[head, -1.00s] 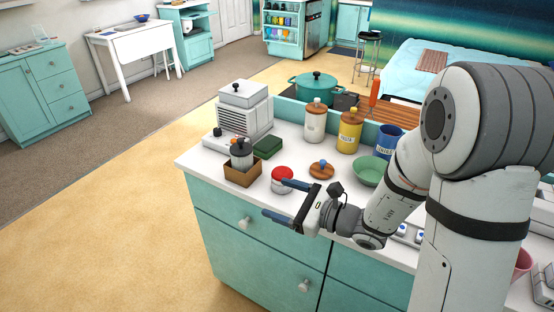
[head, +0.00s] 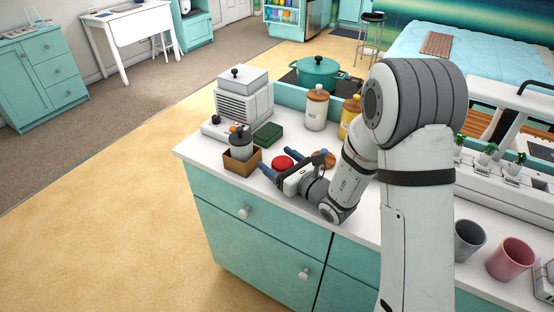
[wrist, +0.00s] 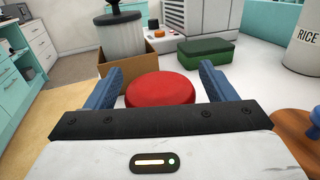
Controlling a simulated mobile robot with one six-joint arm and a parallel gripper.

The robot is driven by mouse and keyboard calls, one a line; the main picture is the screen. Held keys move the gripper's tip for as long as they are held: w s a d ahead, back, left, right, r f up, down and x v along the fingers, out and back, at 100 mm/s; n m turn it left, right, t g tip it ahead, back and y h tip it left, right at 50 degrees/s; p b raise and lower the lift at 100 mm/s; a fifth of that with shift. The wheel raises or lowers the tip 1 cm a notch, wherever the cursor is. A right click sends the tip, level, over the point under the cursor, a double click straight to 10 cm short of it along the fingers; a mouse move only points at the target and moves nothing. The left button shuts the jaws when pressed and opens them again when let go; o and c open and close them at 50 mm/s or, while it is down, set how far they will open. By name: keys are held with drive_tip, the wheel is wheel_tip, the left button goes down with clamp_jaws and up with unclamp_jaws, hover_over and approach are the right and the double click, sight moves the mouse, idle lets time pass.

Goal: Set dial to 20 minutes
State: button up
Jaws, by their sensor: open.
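The red round-topped dial (head: 282,162) sits on the white counter near its front edge. In the wrist view the red top (wrist: 162,87) lies between my two blue fingers, close to both; I cannot tell whether either touches it. My gripper (head: 278,160) is open, low over the counter, with one finger on each side of the dial. It also shows in the wrist view (wrist: 159,72). The dial's near lower part is hidden behind my gripper, and no minute marks are readable.
A brown box (head: 242,162) with a grey canister (head: 240,145) stands just left of the dial. A green box (head: 267,134) is behind it. A wooden lid (head: 323,159) is close on the right. The white jar (head: 316,108) stands farther back.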

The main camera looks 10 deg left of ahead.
drive_tip(key=shift+w+a, duration=0.1)
drive_tip(key=shift+a, duration=0.05)
drive_tip(key=shift+c, duration=0.4)
drive_tip(key=c, duration=0.9)
drive_tip(key=shift+f+m+t+h+b, duration=0.1)
drive_tip(key=shift+m+t+h+b, duration=0.35)
drive_tip(key=shift+b, duration=0.2)
drive_tip(key=o, duration=1)
